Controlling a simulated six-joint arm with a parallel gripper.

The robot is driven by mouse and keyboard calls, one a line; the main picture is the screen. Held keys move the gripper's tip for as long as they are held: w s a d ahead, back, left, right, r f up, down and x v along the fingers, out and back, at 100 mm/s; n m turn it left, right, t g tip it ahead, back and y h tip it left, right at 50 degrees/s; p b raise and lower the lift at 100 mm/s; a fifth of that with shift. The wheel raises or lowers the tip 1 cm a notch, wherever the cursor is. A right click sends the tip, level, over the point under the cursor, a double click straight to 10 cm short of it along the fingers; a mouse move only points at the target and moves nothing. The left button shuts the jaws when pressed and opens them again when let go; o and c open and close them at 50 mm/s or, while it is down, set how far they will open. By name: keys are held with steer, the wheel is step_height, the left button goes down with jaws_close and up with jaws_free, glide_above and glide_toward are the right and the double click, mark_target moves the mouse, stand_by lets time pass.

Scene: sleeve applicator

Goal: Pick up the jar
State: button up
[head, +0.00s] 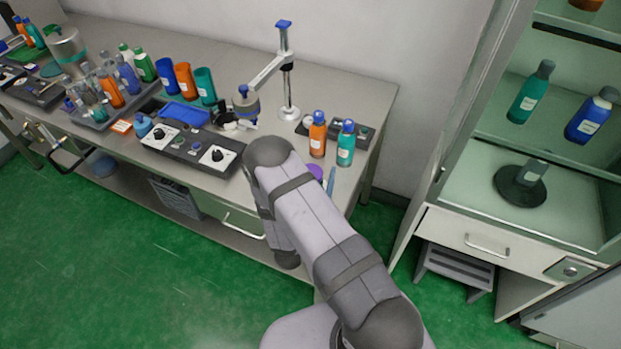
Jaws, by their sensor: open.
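I cannot tell for certain which thing is the jar. A small purple round thing (316,172), perhaps a lid or jar top, shows beside my arm on the bench and is partly hidden by it. An orange bottle (318,138) and a teal bottle (345,146), both with blue caps, stand upright just behind it. My arm reaches from the lower right up over the bench's front edge and bends at the elbow.
A post stand (288,85) with a side arm rises from the bench (205,50). A black control panel (190,147) lies at the front. Many bottles and a metal canister (66,48) crowd the left. A shelved cabinet (490,160) with bottles stands right.

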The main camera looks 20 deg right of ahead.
steer(key=shift+w+d, duration=0.1)
steer(key=shift+w, duration=0.1)
steer(key=c, duration=1.3)
steer(key=shift+r, duration=0.15)
steer(key=shift+r+b, duration=0.7)
steer(key=shift+r, duration=4.2)
